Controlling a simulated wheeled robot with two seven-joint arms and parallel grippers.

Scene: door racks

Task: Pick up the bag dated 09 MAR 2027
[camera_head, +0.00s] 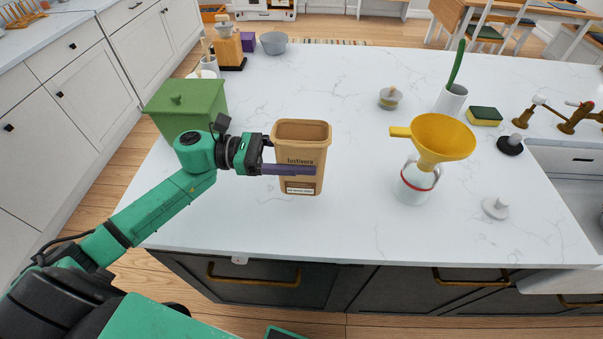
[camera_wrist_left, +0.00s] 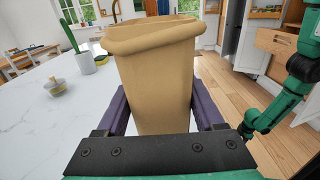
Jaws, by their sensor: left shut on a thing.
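In the left wrist view the bag (camera_wrist_left: 156,75) fills the space between the two purple fingers (camera_wrist_left: 165,108). Whether the bag touches the counter I cannot tell for sure. My right gripper is not in view.
A green lidded box (camera_head: 188,105) stands left of the bag. A white vase (camera_head: 451,100), a sponge (camera_head: 484,116) and the sink lie farther right. The counter between bag and bottle is clear.

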